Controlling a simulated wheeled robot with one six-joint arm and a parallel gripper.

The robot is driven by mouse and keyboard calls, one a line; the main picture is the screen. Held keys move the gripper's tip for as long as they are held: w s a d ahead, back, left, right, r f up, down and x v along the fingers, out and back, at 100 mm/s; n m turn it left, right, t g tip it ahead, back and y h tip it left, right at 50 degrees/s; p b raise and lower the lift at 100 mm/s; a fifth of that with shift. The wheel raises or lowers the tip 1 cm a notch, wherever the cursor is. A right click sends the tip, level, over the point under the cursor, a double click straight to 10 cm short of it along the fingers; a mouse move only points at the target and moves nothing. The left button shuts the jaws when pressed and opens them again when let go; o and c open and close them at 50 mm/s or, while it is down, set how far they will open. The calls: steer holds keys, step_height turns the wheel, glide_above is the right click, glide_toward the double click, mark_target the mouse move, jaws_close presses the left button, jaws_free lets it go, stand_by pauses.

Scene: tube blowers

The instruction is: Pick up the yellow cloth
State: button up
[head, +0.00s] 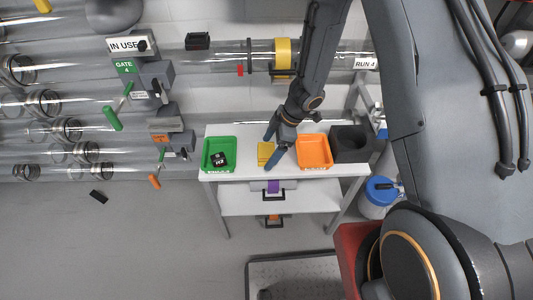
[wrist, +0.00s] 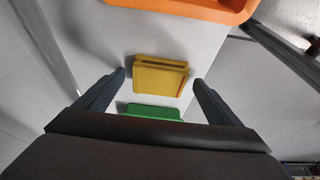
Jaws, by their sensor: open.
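The yellow cloth (head: 265,151) is a small folded pad lying on the white table top between the green tray and the orange tray. In the wrist view the cloth (wrist: 160,75) lies between and a little beyond my two spread fingertips. My gripper (head: 275,148) is open and empty, pointing down over the cloth, its fingers apart. It also shows in the wrist view (wrist: 160,80), one finger on each side of the cloth. I cannot tell the exact height of the fingertips above the table.
The green tray (head: 232,160) with a dark item in it stands left of the cloth. The orange tray (head: 329,154) stands close on the right, with a dark block (head: 351,143) beyond it. A lower shelf (head: 250,205) holds a purple item. Clear tubes run behind.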

mark_target(269, 151)
steer(key=shift+a+f, duration=0.15)
steer(key=shift+f, duration=0.25)
steer(key=c, duration=1.1)
steer(key=shift+r, duration=0.1)
steer(key=shift+c, duration=0.2)
step_height(269, 151, up, 10)
steer(key=shift+p, duration=0.35)
